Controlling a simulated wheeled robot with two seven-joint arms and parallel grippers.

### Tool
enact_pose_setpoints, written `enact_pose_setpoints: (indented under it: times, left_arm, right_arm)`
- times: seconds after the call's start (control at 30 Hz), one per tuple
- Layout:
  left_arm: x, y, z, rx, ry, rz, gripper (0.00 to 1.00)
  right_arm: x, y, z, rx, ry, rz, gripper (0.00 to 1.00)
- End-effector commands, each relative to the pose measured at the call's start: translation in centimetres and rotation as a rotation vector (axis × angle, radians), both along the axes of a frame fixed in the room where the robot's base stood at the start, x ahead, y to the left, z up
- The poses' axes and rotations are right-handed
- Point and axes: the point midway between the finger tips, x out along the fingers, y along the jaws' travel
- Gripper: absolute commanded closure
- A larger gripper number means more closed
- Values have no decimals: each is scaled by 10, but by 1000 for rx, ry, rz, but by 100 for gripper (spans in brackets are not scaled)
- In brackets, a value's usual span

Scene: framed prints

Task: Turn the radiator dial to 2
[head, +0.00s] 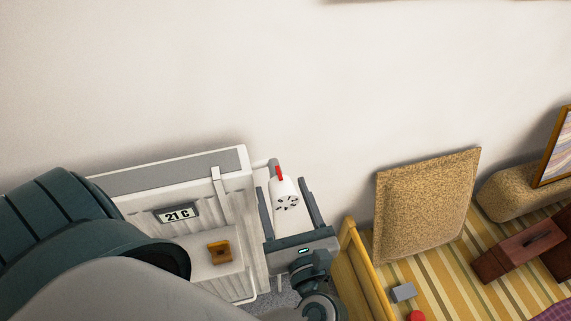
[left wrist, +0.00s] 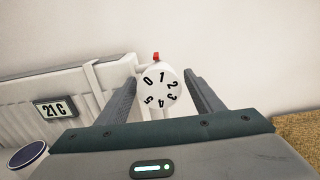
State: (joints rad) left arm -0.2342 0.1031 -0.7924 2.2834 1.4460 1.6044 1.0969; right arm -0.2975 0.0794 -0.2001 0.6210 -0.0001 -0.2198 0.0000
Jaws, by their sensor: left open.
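The white radiator dial (head: 286,200) sits at the radiator's upper right corner. It also shows in the left wrist view (left wrist: 160,94), with digits 0 to 5 on its face. A red marker (left wrist: 156,57) stands above the dial, and the 1 is the digit nearest it. My left gripper (head: 283,186) is open, with one finger on each side of the dial. In the left wrist view (left wrist: 160,82) a gap shows between each finger and the dial. I cannot tell how deep the fingers reach. My right gripper is not in view.
The white radiator (head: 165,180) stands against the wall, left of the dial. A 21 C display (head: 178,214) and a brown block (head: 219,252) are by it.

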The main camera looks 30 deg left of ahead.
Motion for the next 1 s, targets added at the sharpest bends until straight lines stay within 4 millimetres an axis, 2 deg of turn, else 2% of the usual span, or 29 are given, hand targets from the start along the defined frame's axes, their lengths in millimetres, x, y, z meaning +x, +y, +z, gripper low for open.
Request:
enact_pose_setpoints:
  times: [0.27, 0.37, 0.43, 0.47, 1.0]
  left_arm:
    - [0, 0, 0, -1, 1, 0, 39]
    - [0, 0, 0, -1, 1, 0, 58]
    - [0, 0, 0, -1, 1, 0, 75]
    - [0, 0, 0, -1, 1, 0, 77]
    - [-1, 0, 0, 61, 76, 1, 77]
  right_arm:
    - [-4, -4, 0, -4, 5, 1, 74]
    - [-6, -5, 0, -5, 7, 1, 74]
    - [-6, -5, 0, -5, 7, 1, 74]
    - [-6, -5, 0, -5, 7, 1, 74]
    - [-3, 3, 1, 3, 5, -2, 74]
